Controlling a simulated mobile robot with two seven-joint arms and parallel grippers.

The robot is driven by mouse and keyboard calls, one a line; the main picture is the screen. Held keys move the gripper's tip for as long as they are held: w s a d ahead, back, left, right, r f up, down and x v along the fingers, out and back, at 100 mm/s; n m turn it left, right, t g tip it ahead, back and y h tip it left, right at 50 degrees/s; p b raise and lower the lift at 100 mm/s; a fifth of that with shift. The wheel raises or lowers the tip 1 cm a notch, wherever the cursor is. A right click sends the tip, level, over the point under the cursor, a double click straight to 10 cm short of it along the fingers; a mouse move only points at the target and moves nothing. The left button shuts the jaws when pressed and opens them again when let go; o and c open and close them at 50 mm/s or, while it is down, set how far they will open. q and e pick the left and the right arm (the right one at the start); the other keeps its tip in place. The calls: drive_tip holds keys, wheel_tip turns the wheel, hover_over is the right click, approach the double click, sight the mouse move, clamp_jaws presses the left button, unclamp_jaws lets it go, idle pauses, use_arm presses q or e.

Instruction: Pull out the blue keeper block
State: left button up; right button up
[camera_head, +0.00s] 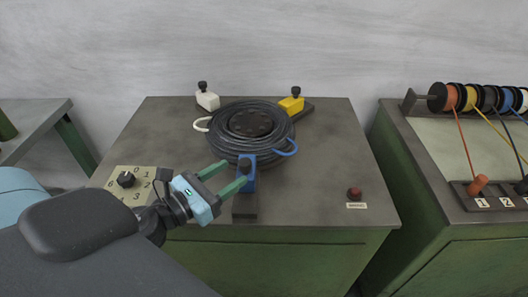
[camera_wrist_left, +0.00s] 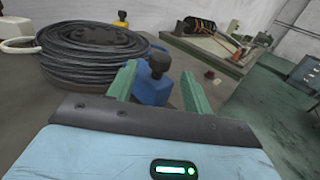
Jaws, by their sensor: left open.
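The blue keeper block (camera_head: 250,181) stands upright at the front edge of a black cable coil (camera_head: 222,137), with a dark knob (camera_head: 245,165) on its top. In the left wrist view the blue keeper block (camera_wrist_left: 151,87) shows between my fingers, a little beyond the tips. My left gripper (camera_head: 230,175) is open and empty, its two green fingers pointing at the block from the left. In the left wrist view the fingers (camera_wrist_left: 157,84) stand on either side of the block; I cannot tell whether they touch it. My right gripper is not in view.
A white block (camera_head: 208,101) and a yellow block (camera_head: 290,105) stand behind the coil. A dial plate (camera_head: 131,184) is at the table's left front, a red button (camera_head: 354,193) at its right front. A bench with cable spools (camera_head: 452,97) stands right.

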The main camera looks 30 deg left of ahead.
sight(250, 161)
use_arm(q)
drive_tip(key=shift+s, duration=0.25)
drive_tip(key=shift+w+r, duration=0.1)
drive_tip(key=p+x, duration=0.1)
drive_tip(key=x, duration=0.4)
drive_tip(key=shift+w, duration=0.4)
drive_tip(key=shift+x, duration=0.85)
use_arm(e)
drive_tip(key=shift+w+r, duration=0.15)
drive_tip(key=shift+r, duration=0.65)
use_arm(q)
drive_tip(key=c, duration=1.1)
clamp_jaws()
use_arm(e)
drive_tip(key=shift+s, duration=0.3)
